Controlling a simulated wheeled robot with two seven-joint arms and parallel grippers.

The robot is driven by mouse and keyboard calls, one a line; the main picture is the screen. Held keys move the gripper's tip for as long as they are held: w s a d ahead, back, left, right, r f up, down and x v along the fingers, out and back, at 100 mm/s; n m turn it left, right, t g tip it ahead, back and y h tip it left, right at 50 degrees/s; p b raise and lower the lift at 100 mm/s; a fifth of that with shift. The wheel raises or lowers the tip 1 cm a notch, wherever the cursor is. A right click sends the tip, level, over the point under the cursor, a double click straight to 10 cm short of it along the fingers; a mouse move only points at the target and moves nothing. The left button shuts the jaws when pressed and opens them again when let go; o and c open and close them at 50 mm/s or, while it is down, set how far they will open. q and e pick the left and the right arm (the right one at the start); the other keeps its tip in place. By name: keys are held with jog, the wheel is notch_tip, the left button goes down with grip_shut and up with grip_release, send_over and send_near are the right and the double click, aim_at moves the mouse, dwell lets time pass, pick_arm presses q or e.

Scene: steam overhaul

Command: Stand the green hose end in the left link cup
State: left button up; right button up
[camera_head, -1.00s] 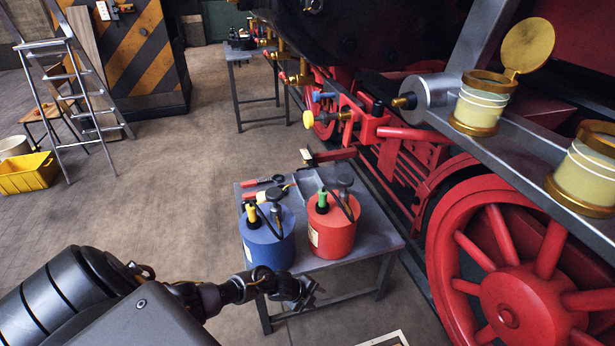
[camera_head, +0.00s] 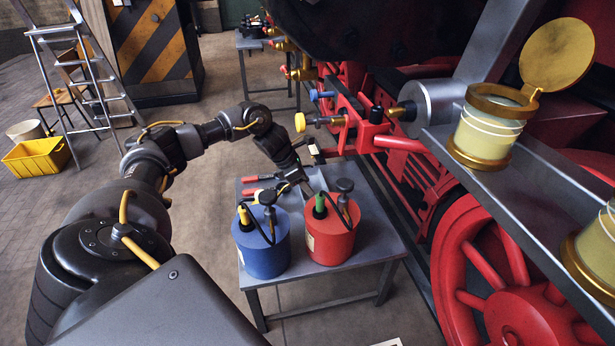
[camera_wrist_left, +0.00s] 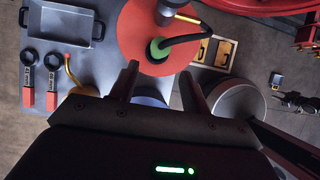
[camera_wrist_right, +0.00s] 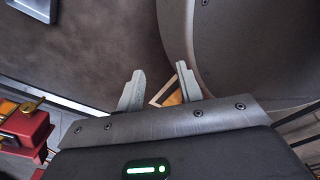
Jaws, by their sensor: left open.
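The green hose end (camera_head: 319,204) stands on top of the red can (camera_head: 331,238), with its black hose curving off it. It also shows in the left wrist view (camera_wrist_left: 158,48), just beyond the fingertips. My left gripper (camera_head: 309,188) is open and empty, close behind and above the green end, apart from it as far as I can tell. The left cup (camera_head: 486,133), cream with brass rims and a raised lid, stands on the grey ledge; I take it as the left link cup. My right gripper (camera_wrist_right: 161,70) is open and empty in its own wrist view.
The blue can (camera_head: 262,247) with a yellow hose end (camera_head: 243,215) stands left of the red can on the grey table (camera_head: 318,283). A second cup (camera_head: 597,250) stands farther right. Red-handled tools (camera_wrist_left: 51,92) and a tray (camera_wrist_left: 66,22) lie on the table.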

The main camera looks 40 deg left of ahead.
aim_at(317, 196)
pick_arm(q)
jog(key=b+x, duration=0.5)
jog(key=x, duration=0.2)
jog(key=shift+f, duration=0.4)
jog(key=shift+w+d+f+b, duration=0.1)
jog(key=shift+w+f+b, duration=0.25)
jog(key=shift+f+b, duration=0.1)
pick_arm(e)
jog(key=w+d+f, duration=0.2)
jog(key=d+f, duration=0.2)
jog(key=f, duration=0.1)
jog(key=shift+d+f+h, duration=0.2)
jog(key=shift+d+h, duration=0.1)
jog(key=shift+d, duration=0.05)
pick_arm(q)
jog(key=shift+c, duration=0.5)
pick_arm(e)
jog(key=shift+a, duration=0.15)
pick_arm(q)
jog(key=c, duration=0.9)
pick_arm(e)
jog(key=shift+s+a, duration=0.1)
jog(key=shift+s, duration=0.15)
pick_arm(q)
jog(key=shift+r, duration=0.1)
